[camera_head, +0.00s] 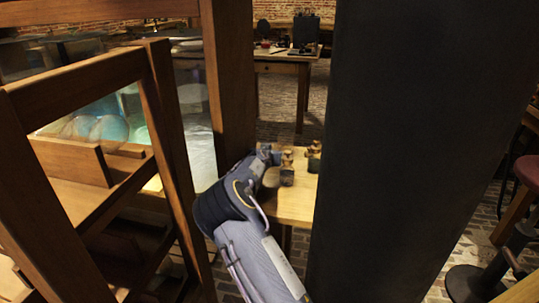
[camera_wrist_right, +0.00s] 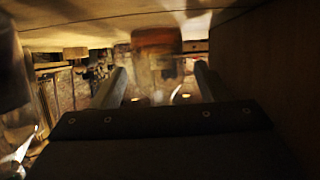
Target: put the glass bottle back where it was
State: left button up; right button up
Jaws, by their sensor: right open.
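A small brown glass bottle (camera_head: 287,168) stands upright on a light wooden tabletop (camera_head: 296,205). A second, darker bottle (camera_head: 314,157) stands just to its right, partly cut off from view. I cannot tell which one the task means. My right gripper (camera_head: 268,156) is at the tabletop, just left of the brown bottle; its fingers are small and hard to make out there. In the right wrist view my right gripper (camera_wrist_right: 160,70) is open. A blurred amber-brown shape (camera_wrist_right: 157,58), perhaps a bottle, shows between and beyond the fingers. My left gripper is not in view.
A wooden post (camera_head: 230,75) stands close behind my right arm. A wooden frame (camera_head: 165,130) with glass behind it fills the left. A farther table (camera_head: 285,68) stands at the back. In the right wrist view a brown panel (camera_wrist_right: 270,75) is close on the right.

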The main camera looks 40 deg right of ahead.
jog(key=shift+p, duration=0.35)
jog(key=shift+s+a+p, duration=0.1)
jog(key=shift+a+p, duration=0.05)
jog(key=shift+p, duration=0.15)
jog(key=v, duration=1)
jog(key=shift+a, duration=0.2)
jog(key=shift+s+a+r, duration=0.3)
jog(key=shift+s+a, duration=0.1)
jog(key=shift+a, duration=0.05)
